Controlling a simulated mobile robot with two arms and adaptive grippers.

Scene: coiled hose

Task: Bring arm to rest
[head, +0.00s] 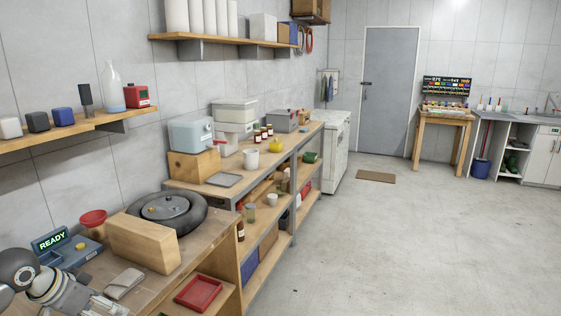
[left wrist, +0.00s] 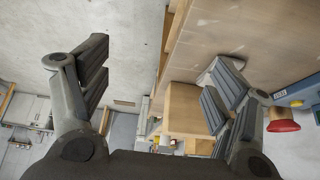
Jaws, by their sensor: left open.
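My left arm (head: 50,286) enters the head view at the lower left, over the near end of the wooden workbench (head: 205,238). In the left wrist view my left gripper (left wrist: 158,88) is open, its two dark ribbed fingers wide apart with nothing between them. Grey floor and the bench edge show behind the fingers. The right finger overlaps the bench top and a pale object in that view. My right gripper is in neither view.
The bench holds a wooden block (head: 143,243), a black ring with a grey disc (head: 168,209), a red bowl (head: 93,218) and a blue device reading READY (head: 50,240). A red tray (head: 195,293) lies lower down. The floor (head: 390,250) to the right is clear.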

